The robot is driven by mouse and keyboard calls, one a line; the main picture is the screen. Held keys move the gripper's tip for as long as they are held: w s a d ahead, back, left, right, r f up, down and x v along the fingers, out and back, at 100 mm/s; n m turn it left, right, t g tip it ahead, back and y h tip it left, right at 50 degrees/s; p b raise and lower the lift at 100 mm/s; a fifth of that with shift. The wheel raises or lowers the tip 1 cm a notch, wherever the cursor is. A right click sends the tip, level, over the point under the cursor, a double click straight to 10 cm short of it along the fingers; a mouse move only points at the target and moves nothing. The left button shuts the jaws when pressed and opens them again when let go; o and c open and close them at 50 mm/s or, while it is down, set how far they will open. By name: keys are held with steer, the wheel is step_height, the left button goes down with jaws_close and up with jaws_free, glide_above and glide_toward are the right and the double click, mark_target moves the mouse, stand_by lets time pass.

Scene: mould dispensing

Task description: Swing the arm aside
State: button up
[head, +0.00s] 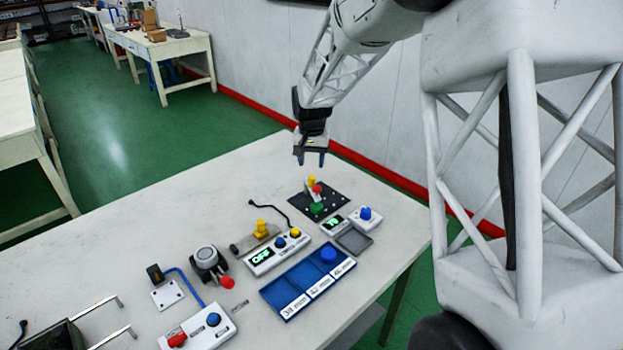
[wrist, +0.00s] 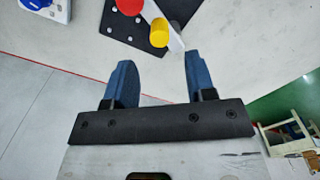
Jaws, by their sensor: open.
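My gripper (head: 311,158) hangs from my arm above the far part of the white table, beyond the black plate (head: 333,206). In the wrist view its two blue fingers (wrist: 157,85) stand apart with nothing between them. The black plate carries a red knob (head: 317,188), a yellow knob (head: 311,180) and a green block (head: 317,208). In the wrist view the red knob (wrist: 130,6) and the yellow knob (wrist: 159,33) show at the top, apart from the fingers.
The white table (head: 150,235) also holds a blue tray (head: 281,294) with a blue round piece, a green-display box (head: 262,262), a blue-knob box (head: 366,214), a grey round device (head: 206,257) and a red-and-blue-knob box (head: 199,328). A wall (head: 250,50) runs behind.

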mark_target(311, 177)
steer(key=shift+f, duration=3.4)
jaws_close()
